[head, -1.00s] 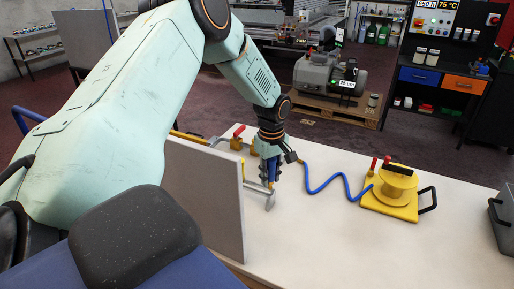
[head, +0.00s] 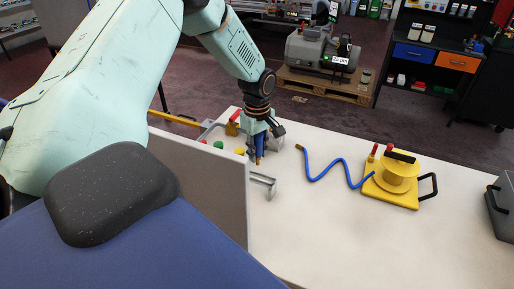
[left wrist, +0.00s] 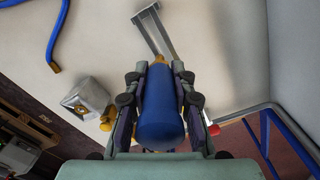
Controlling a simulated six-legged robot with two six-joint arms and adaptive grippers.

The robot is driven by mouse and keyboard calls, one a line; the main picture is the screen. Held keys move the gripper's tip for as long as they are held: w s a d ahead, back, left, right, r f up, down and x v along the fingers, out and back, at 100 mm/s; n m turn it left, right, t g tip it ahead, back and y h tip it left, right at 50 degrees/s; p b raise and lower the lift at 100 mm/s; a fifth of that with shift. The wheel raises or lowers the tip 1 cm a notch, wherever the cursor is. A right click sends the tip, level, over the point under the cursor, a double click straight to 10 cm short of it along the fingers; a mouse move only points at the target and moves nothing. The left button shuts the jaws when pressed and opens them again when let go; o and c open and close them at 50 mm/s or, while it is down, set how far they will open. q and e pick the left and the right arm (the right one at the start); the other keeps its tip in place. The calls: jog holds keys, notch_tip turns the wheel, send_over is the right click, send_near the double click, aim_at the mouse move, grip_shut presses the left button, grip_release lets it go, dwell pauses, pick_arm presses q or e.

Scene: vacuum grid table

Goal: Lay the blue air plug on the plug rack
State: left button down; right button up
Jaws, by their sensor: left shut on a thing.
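The blue air plug (head: 258,147) is gripped in my left gripper (head: 257,140), upright with its brass tip down. In the left wrist view the plug (left wrist: 160,108) lies between the two fingers (left wrist: 160,85) of the gripper, which is shut on it. A grey metal channel, likely the plug rack (head: 264,182), sits on the table just below and in front of the tip. It also shows in the left wrist view (left wrist: 153,32), beyond the tip. The plug looks apart from the channel. My right gripper is out of view.
A grey upright panel (head: 205,190) stands left of the channel. A grey block (head: 279,130) is close right of the gripper. A blue hose (head: 322,172) with a brass end runs to a yellow base (head: 390,192). The front tabletop (head: 340,240) is clear.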

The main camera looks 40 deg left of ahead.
aim_at(260, 159)
pick_arm(q)
jog(key=shift+w, duration=0.15)
jog(key=shift+w+f, duration=0.1)
jog(key=shift+f, duration=0.25)
jog(key=shift+d+f, duration=0.3)
jog(key=shift+f, duration=0.05)
jog(key=shift+d+f+b, duration=0.35)
jog(key=shift+f, duration=0.1)
jog(key=shift+s+f, duration=0.25)
jog(key=shift+f, duration=0.05)
jog(key=shift+a+f, duration=0.25)
jog(key=shift+f, duration=0.05)
jog(key=shift+w+a+f, duration=0.15)
jog(key=shift+a+f, duration=0.2)
jog(key=shift+f, duration=0.05)
jog(key=shift+d+r, duration=0.25)
jog(key=shift+d, duration=0.25)
jog(key=shift+a, duration=0.25)
jog(key=shift+a+f, duration=0.25)
jog(key=shift+f, duration=0.05)
jog(key=shift+w, duration=0.15)
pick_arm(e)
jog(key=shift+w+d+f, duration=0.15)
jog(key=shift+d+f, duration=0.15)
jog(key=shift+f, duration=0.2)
